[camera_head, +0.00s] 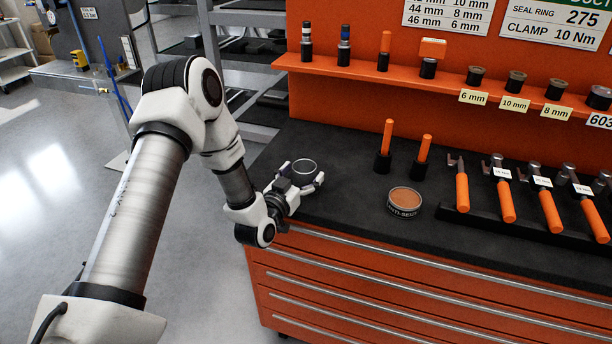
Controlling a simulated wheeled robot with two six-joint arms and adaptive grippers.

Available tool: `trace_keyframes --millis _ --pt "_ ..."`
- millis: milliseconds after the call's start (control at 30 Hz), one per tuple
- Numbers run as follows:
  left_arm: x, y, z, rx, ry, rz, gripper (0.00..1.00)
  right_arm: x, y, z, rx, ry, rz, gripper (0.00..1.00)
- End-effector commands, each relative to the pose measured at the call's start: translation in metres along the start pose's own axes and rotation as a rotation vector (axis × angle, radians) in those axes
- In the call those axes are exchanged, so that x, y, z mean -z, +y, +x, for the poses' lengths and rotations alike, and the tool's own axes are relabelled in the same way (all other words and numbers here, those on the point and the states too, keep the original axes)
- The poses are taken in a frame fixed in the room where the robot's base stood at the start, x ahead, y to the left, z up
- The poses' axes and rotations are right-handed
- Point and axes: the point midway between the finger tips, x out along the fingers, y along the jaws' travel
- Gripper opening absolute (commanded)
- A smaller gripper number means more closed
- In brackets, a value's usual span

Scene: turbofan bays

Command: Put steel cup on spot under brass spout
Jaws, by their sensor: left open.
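A small round steel cup (304,167) with a pale rim stands at the left end of the black workbench top. My left gripper (306,178) is open at the cup, with its fingers around the cup's sides. The gripper hides the cup's lower part, and I cannot tell whether the fingers touch it. My right gripper is not in view.
The orange workbench (350,290) has drawers below. An anti-seize tin (405,201), two orange-handled tools in black holders and a rack of orange-handled wrenches (507,200) stand to the right. An orange shelf (400,77) runs behind. Open floor (50,180) lies left.

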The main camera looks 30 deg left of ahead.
Motion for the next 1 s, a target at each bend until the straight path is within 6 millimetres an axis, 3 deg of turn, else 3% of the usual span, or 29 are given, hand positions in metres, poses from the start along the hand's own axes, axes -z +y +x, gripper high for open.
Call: trace_keyframes --millis 167,333,433,467,767,1000 --pt "-0.001 0.000 0.000 0.000 -0.001 -0.001 0.82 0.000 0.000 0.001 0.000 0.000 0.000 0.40" --pt "-0.001 0.000 0.000 0.000 -0.001 -0.001 0.21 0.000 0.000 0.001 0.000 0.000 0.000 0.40" --pt "-0.001 0.000 -0.001 0.000 -0.001 -0.001 0.20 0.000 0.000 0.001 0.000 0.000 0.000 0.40" --pt "-0.001 0.000 0.000 0.000 -0.001 -0.001 0.14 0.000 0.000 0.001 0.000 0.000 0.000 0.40" --pt "0.002 0.000 0.001 0.000 -0.001 -0.001 0.14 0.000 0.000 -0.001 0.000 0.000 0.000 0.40" --pt "0.023 0.002 0.012 -0.003 0.001 -0.002 0.14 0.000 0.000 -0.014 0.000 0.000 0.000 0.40"
